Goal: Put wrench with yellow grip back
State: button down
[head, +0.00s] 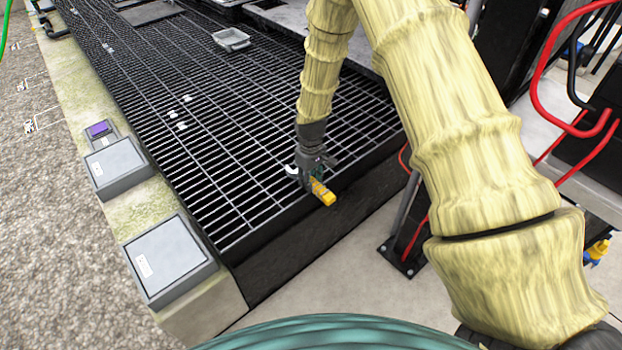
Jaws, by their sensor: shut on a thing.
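The wrench with the yellow grip (323,192) is at my gripper (308,180), near the front right edge of the black grating. Its yellow grip points down and to the right, past the grating's edge. A pale metal end shows on the left side of the fingers. My gripper is shut on the wrench, with the fingers pointing down. The middle of the wrench is hidden by the fingers. I cannot tell whether the wrench touches the grating or is held above it.
The black grating (215,150) is mostly bare, with a small grey tray (231,39) farther back. Grey boxes (168,259) line the concrete curb on the left. Red hoses (545,90) and a black post base (402,257) are on the right.

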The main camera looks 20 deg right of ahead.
jog(key=shift+f, duration=0.6)
jog(key=c, duration=1.1)
grip_release()
jog(key=shift+o, duration=0.2)
jog(key=shift+r, duration=0.1)
